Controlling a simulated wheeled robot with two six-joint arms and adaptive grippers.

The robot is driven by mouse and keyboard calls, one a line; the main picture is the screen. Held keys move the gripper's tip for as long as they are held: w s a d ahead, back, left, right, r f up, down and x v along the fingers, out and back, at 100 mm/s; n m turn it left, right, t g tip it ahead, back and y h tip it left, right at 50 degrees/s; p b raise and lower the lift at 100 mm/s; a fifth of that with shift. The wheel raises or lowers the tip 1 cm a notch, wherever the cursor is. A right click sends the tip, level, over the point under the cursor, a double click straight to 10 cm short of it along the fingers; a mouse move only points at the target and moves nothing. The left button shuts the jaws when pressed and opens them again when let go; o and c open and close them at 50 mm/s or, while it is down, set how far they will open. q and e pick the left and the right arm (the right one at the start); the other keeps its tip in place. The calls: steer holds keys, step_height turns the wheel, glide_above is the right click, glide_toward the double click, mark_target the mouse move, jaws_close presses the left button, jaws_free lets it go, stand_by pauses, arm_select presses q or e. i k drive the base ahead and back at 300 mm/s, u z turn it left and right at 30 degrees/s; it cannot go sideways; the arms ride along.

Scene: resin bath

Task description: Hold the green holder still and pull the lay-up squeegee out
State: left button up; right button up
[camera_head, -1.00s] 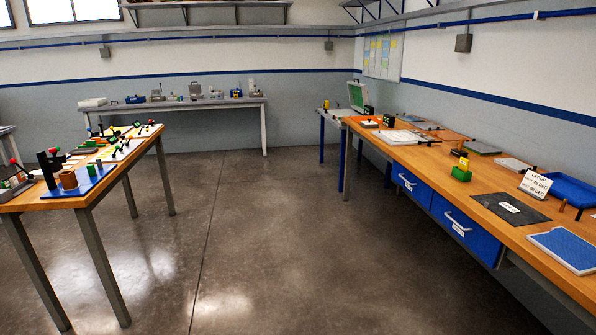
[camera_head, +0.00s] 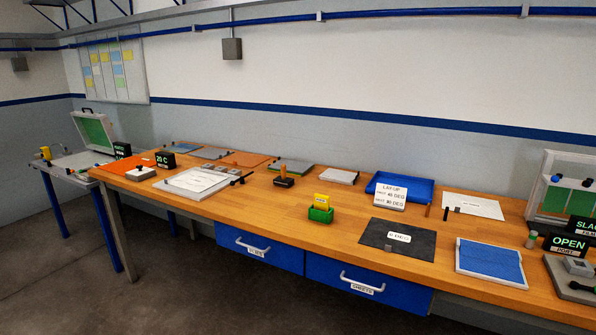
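The green holder (camera_head: 320,214) stands on the wooden bench, a little right of the middle of the view. A yellow piece (camera_head: 324,200), which looks like the lay-up squeegee, stands upright in it with its top showing; its lower part is hidden inside the holder. Neither of my grippers is in view.
The wooden bench (camera_head: 270,209) runs along the wall with two blue drawers below. A dark sheet (camera_head: 398,238) and a blue panel (camera_head: 490,262) lie right of the holder. A blue tray (camera_head: 420,194) and a lay-up sign (camera_head: 391,192) stand behind.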

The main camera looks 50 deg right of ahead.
mark_target(322, 202)
steer(key=z, duration=0.9)
steer(key=i, duration=1.65)
steer(key=z, duration=1)
